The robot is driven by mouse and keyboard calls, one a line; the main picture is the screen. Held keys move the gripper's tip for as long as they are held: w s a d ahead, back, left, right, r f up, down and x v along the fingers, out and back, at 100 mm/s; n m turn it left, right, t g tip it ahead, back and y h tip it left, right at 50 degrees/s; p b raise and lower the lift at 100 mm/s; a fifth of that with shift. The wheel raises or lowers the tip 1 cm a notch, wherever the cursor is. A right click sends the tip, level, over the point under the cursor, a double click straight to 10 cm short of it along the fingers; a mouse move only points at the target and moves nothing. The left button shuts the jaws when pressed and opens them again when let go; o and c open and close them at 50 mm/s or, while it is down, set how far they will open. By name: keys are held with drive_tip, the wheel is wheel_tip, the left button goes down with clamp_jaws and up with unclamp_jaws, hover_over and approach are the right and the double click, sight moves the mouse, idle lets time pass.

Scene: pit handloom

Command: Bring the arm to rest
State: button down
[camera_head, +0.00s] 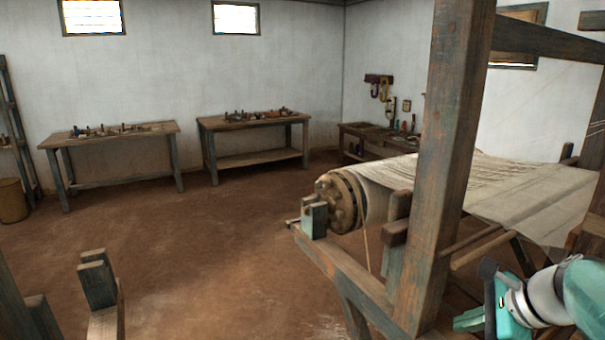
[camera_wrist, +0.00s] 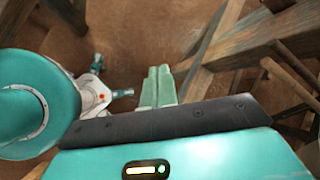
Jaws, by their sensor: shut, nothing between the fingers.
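My gripper (camera_head: 468,320) shows at the lower right of the head view, at the end of my teal and white arm. It is in front of the loom's wooden frame post (camera_head: 445,170) and below the stretched cloth (camera_head: 520,190). In the wrist view my gripper's two pale green fingers (camera_wrist: 158,86) lie side by side, closed together with nothing between them. Brown floor and loom beams (camera_wrist: 230,50) show beyond them. Part of my arm is cut off by the right edge of the head view.
The loom's cloth roller (camera_head: 342,200) and side beam (camera_head: 345,265) stand left of the post. Two workbenches (camera_head: 110,140) (camera_head: 255,123) line the back wall, and a tool table (camera_head: 365,140) stands in the corner. The earthen floor (camera_head: 200,240) is open at the middle left.

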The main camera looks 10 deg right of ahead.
drive_tip(key=s+a+f+n+h, duration=0.1)
drive_tip(key=s+a+n+h, duration=0.1)
drive_tip(key=a+n, duration=0.7)
drive_tip(key=s+a+n+g+h, duration=0.1)
drive_tip(key=s+a+n+h, duration=0.1)
drive_tip(key=a+n, duration=0.8)
drive_tip(key=s+n, duration=0.1)
drive_tip(key=n, duration=0.3)
drive_tip(key=shift+s+a+f, duration=0.25)
drive_tip(key=shift+s+f, duration=0.1)
drive_tip(key=shift+f, duration=0.05)
drive_tip(key=shift+d, duration=0.15)
